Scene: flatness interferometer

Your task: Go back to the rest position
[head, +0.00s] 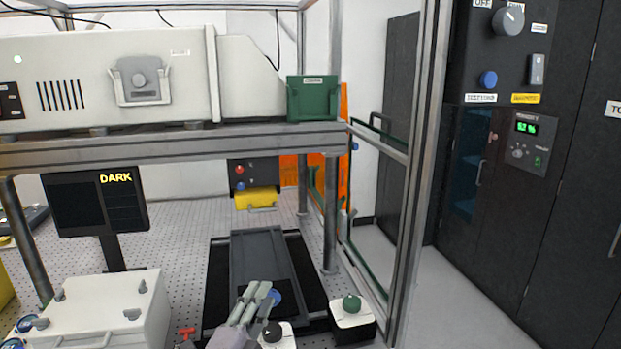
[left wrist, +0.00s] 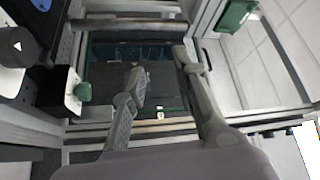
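My left gripper (head: 262,292) shows at the bottom middle of the head view, over the front end of the dark stage (head: 262,252). Its fingers are apart with nothing visible between them. In the left wrist view the two spread fingers of my left gripper (left wrist: 158,64) also show empty, with dark surfaces beyond them. A black knob (head: 272,332) on a white-topped block is close beside the gripper in the head view. A green knob (head: 351,303) stands to the right; it also shows in the left wrist view (left wrist: 82,92), left of the fingers. My right gripper is not in view.
A metal frame post (head: 418,170) stands right of the bench. A shelf beam (head: 180,146) carrying a white housing (head: 100,75) crosses above. A monitor (head: 95,203) reads "DARK". A white box (head: 105,305) is left of the gripper. Grey floor (head: 450,300) is clear beyond the post.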

